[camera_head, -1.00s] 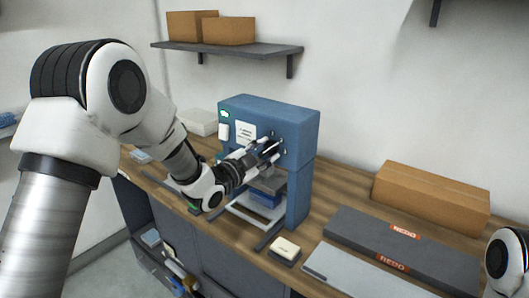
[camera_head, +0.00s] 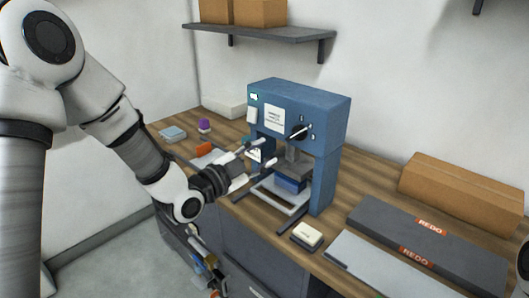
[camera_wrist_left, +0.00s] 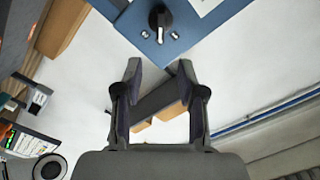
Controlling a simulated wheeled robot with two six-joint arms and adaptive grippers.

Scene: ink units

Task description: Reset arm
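My left gripper (camera_head: 268,153) is open and empty, in front of the blue machine (camera_head: 333,150) and a little left of its dial. The dial (camera_head: 299,131) is a dark knob with a pale pointer on the machine's front. In the left wrist view my left gripper (camera_wrist_left: 158,67) shows two fingers spread apart, with the dial (camera_wrist_left: 160,20) beyond the tips and nothing between them. The fingers are clear of the dial. Only a bit of my right arm shows at the right edge of the head view; its gripper is out of view.
The machine stands on a wooden bench (camera_head: 365,170) with a blue block (camera_head: 291,184) under its press. A white-topped pad (camera_head: 307,234), dark REDO boxes (camera_head: 425,240) and a cardboard box (camera_head: 465,190) lie to the right. A shelf (camera_head: 270,32) hangs above.

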